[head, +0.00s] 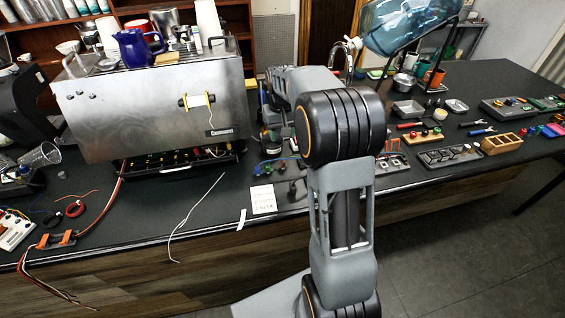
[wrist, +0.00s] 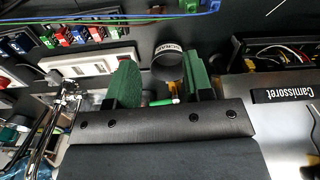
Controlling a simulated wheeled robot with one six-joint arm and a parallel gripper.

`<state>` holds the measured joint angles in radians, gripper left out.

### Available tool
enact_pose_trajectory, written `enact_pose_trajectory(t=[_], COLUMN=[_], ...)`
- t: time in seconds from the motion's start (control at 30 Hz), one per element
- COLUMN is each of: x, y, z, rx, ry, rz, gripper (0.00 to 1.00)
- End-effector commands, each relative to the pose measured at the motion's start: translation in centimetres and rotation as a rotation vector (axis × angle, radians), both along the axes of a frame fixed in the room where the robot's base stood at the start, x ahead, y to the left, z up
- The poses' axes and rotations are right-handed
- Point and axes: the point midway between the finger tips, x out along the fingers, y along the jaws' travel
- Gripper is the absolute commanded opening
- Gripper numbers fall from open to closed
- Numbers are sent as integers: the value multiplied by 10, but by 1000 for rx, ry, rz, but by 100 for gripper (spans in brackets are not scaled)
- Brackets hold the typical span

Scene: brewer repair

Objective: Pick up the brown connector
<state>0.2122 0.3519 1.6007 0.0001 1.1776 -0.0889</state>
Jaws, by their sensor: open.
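My gripper (wrist: 160,77) shows in the wrist view with its two green finger pads apart and nothing visibly held between them. A dark round cup with a white label (wrist: 167,62) lies beyond and between the pads. A small green-and-white piece (wrist: 163,101) shows low between the fingers; I cannot tell what it is. Small orange-brown bits show by the open underside of the machine (wrist: 277,57), too small to name. In the head view my own arm hides the gripper and the counter behind it.
The steel brewer (head: 150,105) stands left of my arm, with a blue jug (head: 138,48) on top. A white note (head: 262,199) lies near the counter's front edge. Trays, tools and a wooden box (head: 503,143) fill the right. A power strip (wrist: 95,65) lies near the left finger.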

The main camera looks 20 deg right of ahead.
Motion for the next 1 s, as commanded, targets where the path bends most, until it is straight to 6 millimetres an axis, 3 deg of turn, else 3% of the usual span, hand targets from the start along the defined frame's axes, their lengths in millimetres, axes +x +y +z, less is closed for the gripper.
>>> enact_pose_trajectory(t=[0.4, 0.77, 1.0], x=[6, 6, 6], y=[-6, -6, -9], z=[-66, -92, -123], rx=[3, 3, 3], ry=[16, 13, 16], rz=[-5, -5, -4], gripper=[47, 47, 47])
